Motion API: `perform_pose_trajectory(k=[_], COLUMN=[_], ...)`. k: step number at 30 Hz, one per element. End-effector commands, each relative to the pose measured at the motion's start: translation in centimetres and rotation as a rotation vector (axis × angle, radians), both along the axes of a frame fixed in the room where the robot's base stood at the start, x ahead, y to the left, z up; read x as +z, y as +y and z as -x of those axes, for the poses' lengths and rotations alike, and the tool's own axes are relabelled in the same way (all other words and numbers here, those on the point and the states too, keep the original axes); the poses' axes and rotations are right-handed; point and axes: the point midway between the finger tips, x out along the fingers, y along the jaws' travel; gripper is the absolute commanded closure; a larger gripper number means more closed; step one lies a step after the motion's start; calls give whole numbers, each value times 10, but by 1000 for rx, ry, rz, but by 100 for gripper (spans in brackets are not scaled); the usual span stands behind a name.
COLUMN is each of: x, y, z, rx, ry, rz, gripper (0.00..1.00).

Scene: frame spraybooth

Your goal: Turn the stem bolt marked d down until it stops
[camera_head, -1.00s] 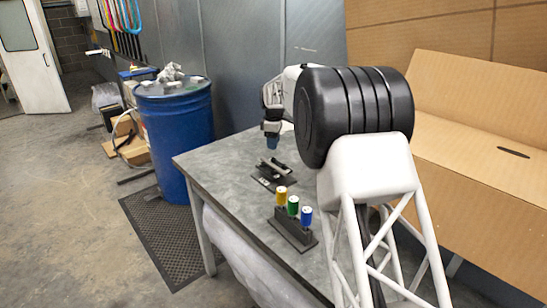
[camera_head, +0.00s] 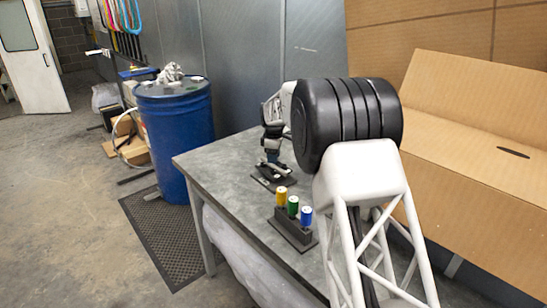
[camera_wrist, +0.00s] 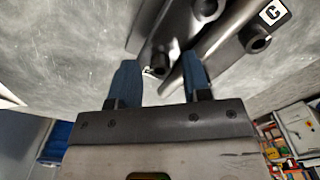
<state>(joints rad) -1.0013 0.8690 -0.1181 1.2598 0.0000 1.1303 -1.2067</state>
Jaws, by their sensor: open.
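A dark fixture (camera_head: 265,183) lies on the grey table. In the wrist view it shows as dark bars with short round posts, and one post (camera_wrist: 256,43) sits beside a white label marked C (camera_wrist: 272,13). My gripper (camera_head: 271,166) is low over this fixture. In the wrist view its two blue fingers stand apart, and a dark post (camera_wrist: 156,62) shows in the gap between them (camera_wrist: 158,72). I cannot tell whether the fingers touch this post. No mark d is readable.
A dark rack (camera_head: 290,232) with a yellow (camera_head: 281,193), a green (camera_head: 292,206) and a blue cylinder (camera_head: 306,216) stands nearer on the table (camera_head: 222,163). A blue drum (camera_head: 176,145) stands left of the table. Large cardboard (camera_head: 480,130) is at the right.

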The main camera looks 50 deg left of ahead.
Motion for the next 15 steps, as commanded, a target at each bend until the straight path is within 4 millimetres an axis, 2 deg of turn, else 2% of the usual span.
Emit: perform_pose_trajectory(k=[1,9,15], x=[0,0,0], y=[0,0,0], z=[0,0,0], rx=[0,0,-4], ry=[0,0,1], rz=[0,0,1], gripper=[57,99,100])
